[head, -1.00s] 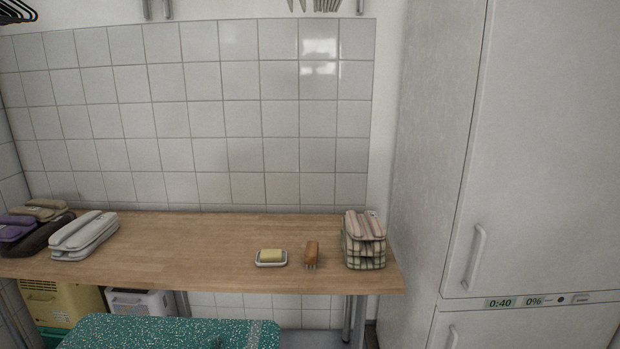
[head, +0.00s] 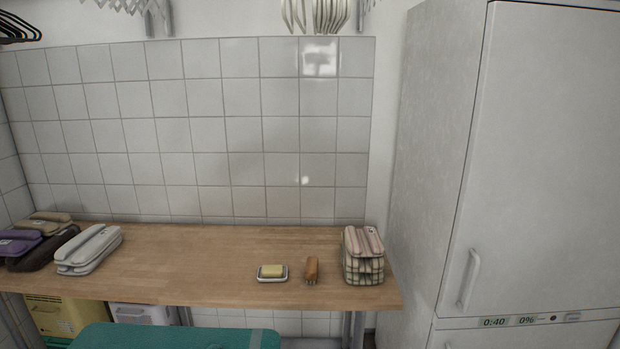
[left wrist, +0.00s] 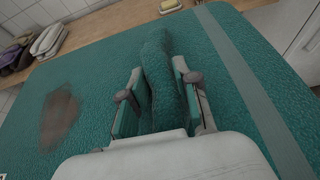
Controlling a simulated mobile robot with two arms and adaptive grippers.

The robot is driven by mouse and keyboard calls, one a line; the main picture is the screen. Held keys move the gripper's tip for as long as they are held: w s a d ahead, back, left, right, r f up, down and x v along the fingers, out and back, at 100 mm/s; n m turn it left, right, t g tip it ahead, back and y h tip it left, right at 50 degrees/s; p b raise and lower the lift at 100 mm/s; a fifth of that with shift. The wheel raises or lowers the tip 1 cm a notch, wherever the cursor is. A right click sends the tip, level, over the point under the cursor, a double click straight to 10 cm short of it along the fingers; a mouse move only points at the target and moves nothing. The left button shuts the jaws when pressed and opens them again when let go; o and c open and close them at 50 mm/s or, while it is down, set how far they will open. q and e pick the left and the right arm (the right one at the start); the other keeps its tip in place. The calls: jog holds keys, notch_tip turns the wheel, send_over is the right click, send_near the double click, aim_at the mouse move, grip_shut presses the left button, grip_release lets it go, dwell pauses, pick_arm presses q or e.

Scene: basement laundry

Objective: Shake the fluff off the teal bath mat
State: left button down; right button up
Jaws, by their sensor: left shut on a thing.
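The teal bath mat (head: 180,338) shows at the bottom of the head view, in front of the workbench. In the left wrist view the mat (left wrist: 85,80) spreads wide, with a brown stain (left wrist: 60,118) on the left and a paler stripe (left wrist: 255,85) on the right. My left gripper (left wrist: 158,78) is shut on a raised fold of the mat. The fold hides part of the mat behind it. My right gripper is in neither view.
A wooden worktop (head: 200,265) runs behind the mat. On it are a soap dish (head: 272,273), a brush (head: 311,270), a checked stack (head: 363,257) and several folded items (head: 88,249). A tall white cabinet (head: 540,150) stands right. A yellow box (head: 58,313) sits below.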

pick_arm(q)
notch_tip(320, 180, down, 4)
jog(key=shift+r, duration=0.15)
notch_tip(320, 180, up, 7)
jog(key=shift+w+f, duration=0.1)
jog(key=shift+w, duration=0.05)
jog(key=shift+f, duration=0.15)
dwell(0.7)
